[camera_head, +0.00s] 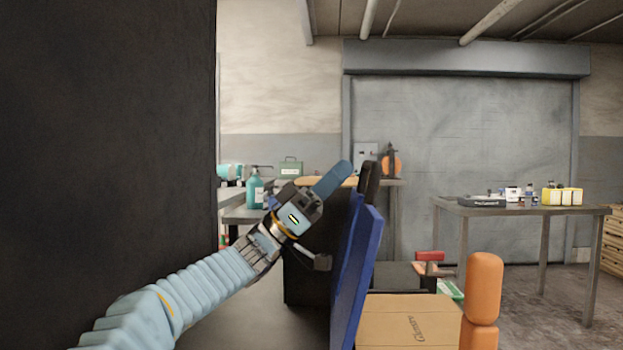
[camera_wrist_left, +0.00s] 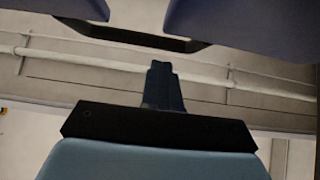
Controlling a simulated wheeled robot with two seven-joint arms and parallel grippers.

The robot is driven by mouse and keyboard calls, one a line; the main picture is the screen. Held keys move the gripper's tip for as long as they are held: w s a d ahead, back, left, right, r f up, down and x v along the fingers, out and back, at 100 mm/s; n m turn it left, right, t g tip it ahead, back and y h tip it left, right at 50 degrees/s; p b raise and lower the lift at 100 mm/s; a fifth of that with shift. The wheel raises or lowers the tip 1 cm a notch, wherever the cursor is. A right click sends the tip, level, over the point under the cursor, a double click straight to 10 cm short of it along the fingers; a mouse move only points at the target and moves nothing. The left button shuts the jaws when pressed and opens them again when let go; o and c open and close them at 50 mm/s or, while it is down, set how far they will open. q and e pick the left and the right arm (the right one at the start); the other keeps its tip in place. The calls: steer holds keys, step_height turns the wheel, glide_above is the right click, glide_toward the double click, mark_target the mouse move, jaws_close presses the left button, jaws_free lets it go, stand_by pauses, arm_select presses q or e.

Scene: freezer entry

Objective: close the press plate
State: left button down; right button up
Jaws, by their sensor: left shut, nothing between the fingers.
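The press plate (camera_head: 358,270) is a blue panel that stands nearly upright, seen almost edge-on in the head view, with a black handle (camera_head: 370,182) at its top. A dark box-like body (camera_head: 302,272) stands just left of it. My left gripper (camera_head: 333,178) is shut and empty, at the height of the plate's top edge and just left of the handle. I cannot tell whether it touches the plate. In the left wrist view the shut fingers (camera_wrist_left: 164,85) point up, below dark blue surfaces (camera_wrist_left: 250,25) and a black bar (camera_wrist_left: 130,36). My right gripper is not in view.
A large dark panel (camera_head: 105,150) fills the left side. A cardboard box (camera_head: 405,318) and an orange rounded form (camera_head: 483,300) are at the lower right. A table (camera_head: 520,209) with small items stands at the back right. A green-blue pump bottle (camera_head: 254,190) stands behind my arm.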

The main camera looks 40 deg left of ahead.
arm_select(q)
steer(key=shift+w+d, duration=0.3)
steer(key=shift+d, duration=0.25)
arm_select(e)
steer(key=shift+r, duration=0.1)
arm_select(q)
steer(key=shift+w+d, duration=0.1)
steer(key=shift+d, duration=0.05)
